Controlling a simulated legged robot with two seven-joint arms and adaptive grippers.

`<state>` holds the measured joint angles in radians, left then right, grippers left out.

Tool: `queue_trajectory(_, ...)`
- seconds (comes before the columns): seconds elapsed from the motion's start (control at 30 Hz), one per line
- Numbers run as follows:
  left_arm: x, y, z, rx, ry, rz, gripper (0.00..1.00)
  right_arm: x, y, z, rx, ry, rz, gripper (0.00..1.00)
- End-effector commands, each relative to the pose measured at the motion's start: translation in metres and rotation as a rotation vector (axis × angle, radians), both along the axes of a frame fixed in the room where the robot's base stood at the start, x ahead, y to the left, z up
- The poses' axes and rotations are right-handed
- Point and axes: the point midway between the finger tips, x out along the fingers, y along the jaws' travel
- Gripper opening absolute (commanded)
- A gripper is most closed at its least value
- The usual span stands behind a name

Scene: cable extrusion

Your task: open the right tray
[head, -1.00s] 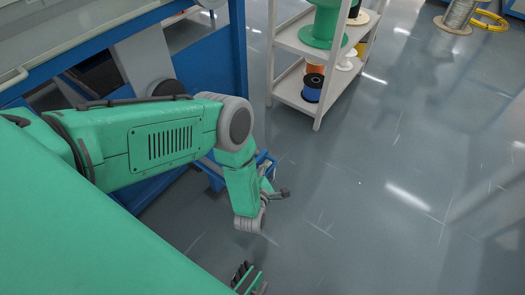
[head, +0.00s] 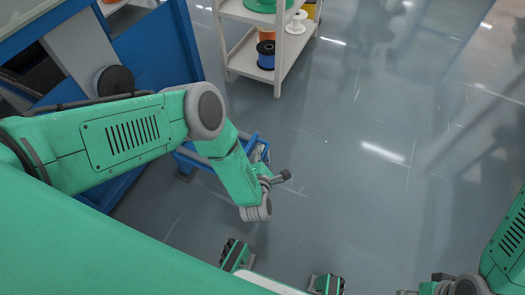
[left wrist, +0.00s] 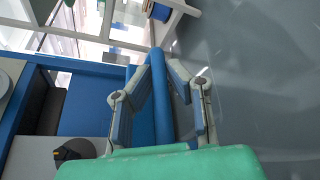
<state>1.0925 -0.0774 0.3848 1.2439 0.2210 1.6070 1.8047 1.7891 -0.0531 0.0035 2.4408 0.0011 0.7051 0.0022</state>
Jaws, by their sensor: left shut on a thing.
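In the left wrist view, the two grey fingers of my left gripper (left wrist: 168,68) are closed around a blue bar (left wrist: 181,100). The bar looks like a handle or edge of the tray on the blue machine; its ends are partly hidden. In the head view, my left arm bends down beside the blue machine (head: 150,45), and its forearm hides most of the gripper. Some blue framework (head: 187,160) shows low beside the forearm. How far the tray is open cannot be told. Part of my right arm shows at the lower right edge, but its gripper is not clearly visible.
A white shelf cart (head: 278,75) with an orange spool (head: 266,33), a blue spool (head: 265,55) and other spools stands at the top centre. The grey floor (head: 370,200) is clear in the middle and to the right.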

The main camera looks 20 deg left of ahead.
Motion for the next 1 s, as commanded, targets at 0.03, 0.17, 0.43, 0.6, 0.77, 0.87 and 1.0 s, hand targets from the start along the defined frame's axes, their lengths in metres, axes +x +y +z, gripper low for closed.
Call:
queue_trajectory(0.03,-0.002,-0.004,-0.001,-0.008,0.004,-0.007,0.23,0.0,0.0,0.0,0.001,0.0,0.001,0.4)
queue_trajectory(0.17,-0.001,-0.002,-0.001,-0.009,0.002,-0.007,0.33,0.0,0.001,0.0,0.001,0.0,0.002,0.4)
queue_trajectory(0.43,-0.001,-0.004,0.001,-0.001,-0.001,-0.005,0.33,-0.001,0.0,0.0,0.003,-0.002,0.002,0.4)
queue_trajectory(0.6,-0.017,-0.007,0.004,-0.003,0.001,-0.006,0.33,-0.001,0.0,0.0,0.002,-0.002,0.002,0.4)
queue_trajectory(0.77,-0.05,-0.013,0.01,-0.009,0.004,-0.005,0.33,-0.001,0.001,0.001,-0.001,-0.003,0.002,0.4)
queue_trajectory(0.87,-0.07,-0.017,0.014,-0.012,0.004,-0.006,0.33,-0.001,0.002,0.002,-0.003,-0.003,0.002,0.4)
queue_trajectory(1.0,-0.094,-0.023,0.019,-0.012,0.004,-0.006,0.33,-0.001,0.001,0.001,0.0,-0.003,0.002,0.4)
